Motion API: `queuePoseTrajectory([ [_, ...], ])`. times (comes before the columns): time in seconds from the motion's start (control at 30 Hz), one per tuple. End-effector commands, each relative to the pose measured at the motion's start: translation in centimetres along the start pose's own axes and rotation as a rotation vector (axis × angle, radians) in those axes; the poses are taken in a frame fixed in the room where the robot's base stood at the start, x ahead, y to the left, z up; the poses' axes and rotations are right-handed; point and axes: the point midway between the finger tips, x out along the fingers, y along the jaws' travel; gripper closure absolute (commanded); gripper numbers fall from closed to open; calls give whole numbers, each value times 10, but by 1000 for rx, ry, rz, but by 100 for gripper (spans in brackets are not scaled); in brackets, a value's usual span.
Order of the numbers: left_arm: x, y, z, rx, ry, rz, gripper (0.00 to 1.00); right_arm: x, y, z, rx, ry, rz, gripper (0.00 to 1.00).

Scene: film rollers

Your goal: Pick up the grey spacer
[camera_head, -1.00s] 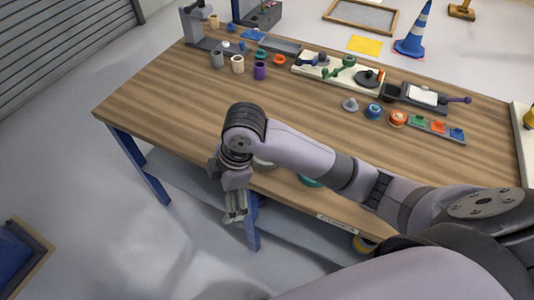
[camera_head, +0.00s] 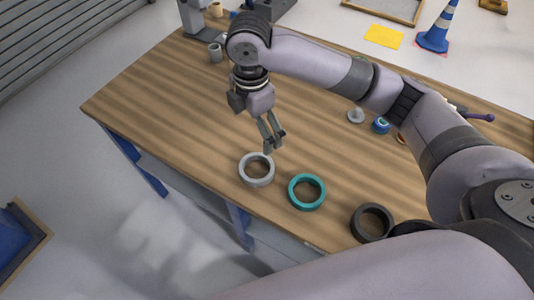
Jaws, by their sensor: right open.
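The grey spacer (camera_head: 243,170) is a light grey ring lying flat near the front edge of the wooden table (camera_head: 170,105). My right gripper (camera_head: 273,146) is open and empty, fingers pointing down, just behind and slightly right of the grey ring in the picture. The fingertips look above the table and near the ring's rim; I cannot tell the exact height. My left gripper is not in view.
A teal ring (camera_head: 293,195) lies right of the grey one, and a dark ring (camera_head: 358,225) lies farther right, partly behind my arm. A grey cup (camera_head: 215,53) stands at the back left. The table's left part is clear.

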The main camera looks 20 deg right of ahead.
Motion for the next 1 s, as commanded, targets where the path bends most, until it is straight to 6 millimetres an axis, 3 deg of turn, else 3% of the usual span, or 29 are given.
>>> queuePoseTrajectory([
  [0.17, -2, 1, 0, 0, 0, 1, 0, 17, -1, 0, 0, 0, -6, 0],
  [0.5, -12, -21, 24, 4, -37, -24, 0, 90, -1, 0, 1, -1, -6, 0],
  [1.0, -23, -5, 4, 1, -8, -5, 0, 144, -2, 0, 1, -1, -5, 0],
])
